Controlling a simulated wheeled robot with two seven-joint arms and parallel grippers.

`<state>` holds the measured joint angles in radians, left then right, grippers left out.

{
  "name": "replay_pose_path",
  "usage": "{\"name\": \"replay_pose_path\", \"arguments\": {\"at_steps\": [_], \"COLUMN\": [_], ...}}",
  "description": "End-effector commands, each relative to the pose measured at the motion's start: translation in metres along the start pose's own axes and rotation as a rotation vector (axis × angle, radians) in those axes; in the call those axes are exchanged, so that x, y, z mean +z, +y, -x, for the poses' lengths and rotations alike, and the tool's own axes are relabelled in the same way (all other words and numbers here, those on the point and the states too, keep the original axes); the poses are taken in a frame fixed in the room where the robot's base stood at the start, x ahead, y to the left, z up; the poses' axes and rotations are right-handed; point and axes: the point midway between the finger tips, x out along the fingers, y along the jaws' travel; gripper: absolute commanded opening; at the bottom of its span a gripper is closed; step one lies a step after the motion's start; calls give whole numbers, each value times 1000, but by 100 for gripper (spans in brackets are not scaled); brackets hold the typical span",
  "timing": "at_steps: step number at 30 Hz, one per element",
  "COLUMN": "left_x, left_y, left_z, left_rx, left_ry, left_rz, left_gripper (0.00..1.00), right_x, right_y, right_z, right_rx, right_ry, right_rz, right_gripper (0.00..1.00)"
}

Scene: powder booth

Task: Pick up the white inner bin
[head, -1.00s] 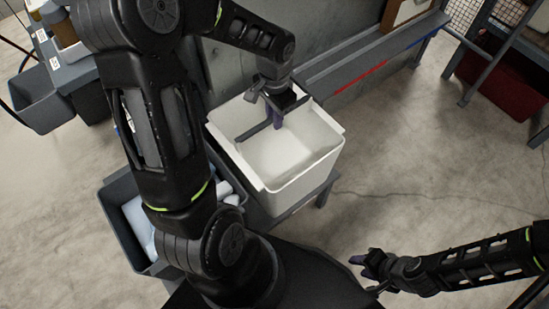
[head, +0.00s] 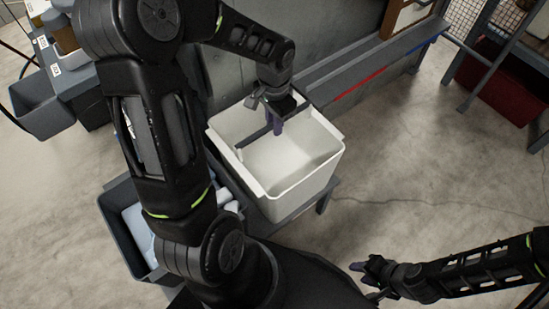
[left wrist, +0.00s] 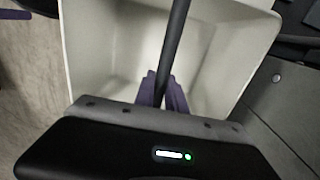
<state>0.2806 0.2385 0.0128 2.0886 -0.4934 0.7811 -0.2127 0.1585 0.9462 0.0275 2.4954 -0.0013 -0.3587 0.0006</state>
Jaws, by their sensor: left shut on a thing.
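The white inner bin (head: 312,186) is an open, empty-looking box with a dark bar (head: 256,133) across its top. It sits at or just above a grey stand in the middle of the head view; any gap beneath it is hidden. My left gripper (head: 278,124) reaches in from above and is shut on the bar. In the left wrist view, the purple fingers (left wrist: 162,92) close around the bar (left wrist: 172,45), with the white bin (left wrist: 105,45) below. My right gripper (head: 362,268) is empty at the lower right, away from the bin; its opening is unclear.
A grey bin (head: 120,215) with pale contents stands lower left, partly behind my arm. A grey bench (head: 375,68) with red and blue strips runs along the wall behind. A dark red crate (head: 500,85) sits upper right. The floor to the right is clear.

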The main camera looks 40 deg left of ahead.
Motion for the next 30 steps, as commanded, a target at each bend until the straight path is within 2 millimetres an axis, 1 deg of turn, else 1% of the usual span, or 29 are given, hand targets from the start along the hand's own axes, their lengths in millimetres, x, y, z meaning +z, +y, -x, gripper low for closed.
{"name": "replay_pose_path", "arguments": {"at_steps": [5,8,11,18,21,25,30], "left_x": [0,-1,-1,-1,-1,0,0], "left_y": [0,0,-1,0,0,0,0], "left_z": [4,13,30,77,91,100,101], "left_rx": [-1,-1,-2,-3,-2,0,0], "left_ry": [2,2,4,5,3,2,0], "left_rz": [0,0,0,-1,-1,0,0], "left_gripper": [0,0,0,0,0,0,0], "right_x": [0,0,0,0,0,0,0], "right_y": [0,-2,-4,-8,-9,-10,-9], "right_z": [1,4,9,21,24,25,24], "right_rx": [0,0,0,0,0,0,0], "right_ry": [0,0,0,0,0,0,0], "right_rz": [0,0,1,2,2,2,2], "right_gripper": [36,36,36,36,36,36,36]}}
